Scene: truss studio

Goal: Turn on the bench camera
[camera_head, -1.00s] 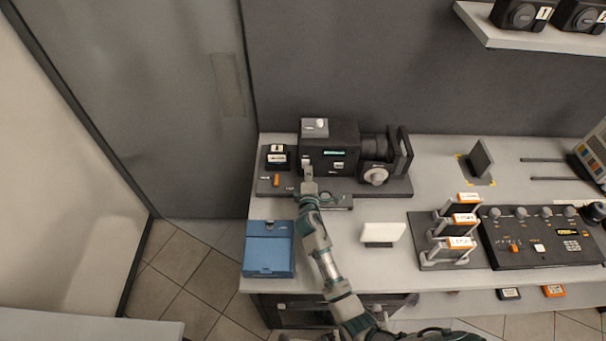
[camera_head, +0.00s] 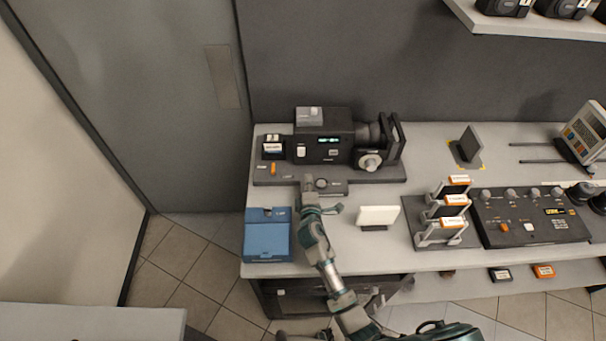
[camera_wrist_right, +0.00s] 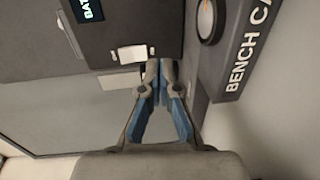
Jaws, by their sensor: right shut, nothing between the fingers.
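The bench camera (camera_head: 342,149) is a dark box with a lens at its right, on a grey base near the back of the bench. Its front has a small lit display (camera_head: 328,140) and a pale switch (camera_head: 301,151). My left gripper is not in view.
A blue box (camera_head: 267,240) stands at the bench's left front. A white card (camera_head: 379,216) on a stand, a rack of orange-labelled items (camera_head: 445,215) and a control panel (camera_head: 530,218) are to the right. Some bench surface is clear between them.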

